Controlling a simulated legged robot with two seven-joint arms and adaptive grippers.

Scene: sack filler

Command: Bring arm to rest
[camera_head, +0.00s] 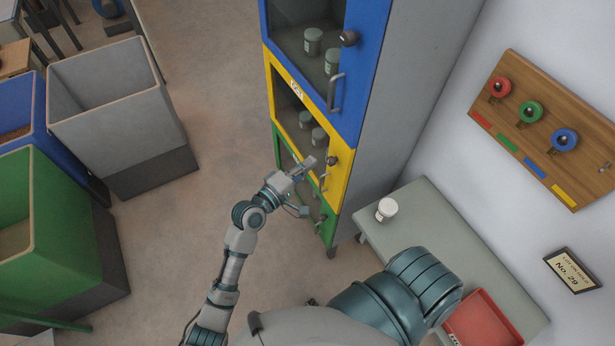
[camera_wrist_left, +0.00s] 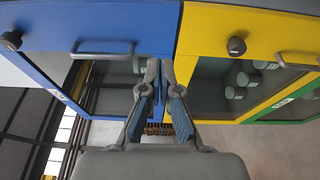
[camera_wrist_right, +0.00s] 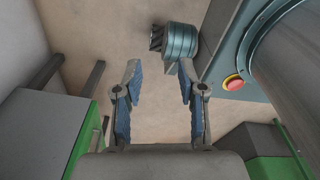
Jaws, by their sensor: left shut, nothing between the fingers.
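My left gripper (camera_head: 306,168) is in front of the tall cabinet, near the yellow door (camera_head: 345,160) and the green door (camera_head: 285,158). In the left wrist view its fingers (camera_wrist_left: 160,75) are together with nothing between them, before the blue and yellow fronts. The doors look closed, and jars show behind their glass. My right gripper (camera_wrist_right: 160,100) shows only in the right wrist view. Its fingers are apart and empty, above the floor. In the head view the right hand is out of sight.
A grey bench (camera_head: 428,215) right of the cabinet carries a white jar (camera_head: 386,209) and a red tray (camera_head: 480,325). Grey (camera_head: 115,120), blue (camera_head: 45,110) and green (camera_head: 35,250) bins stand left. A wooden board (camera_head: 545,115) with coloured rings hangs on the wall. Floor between bins and cabinet is clear.

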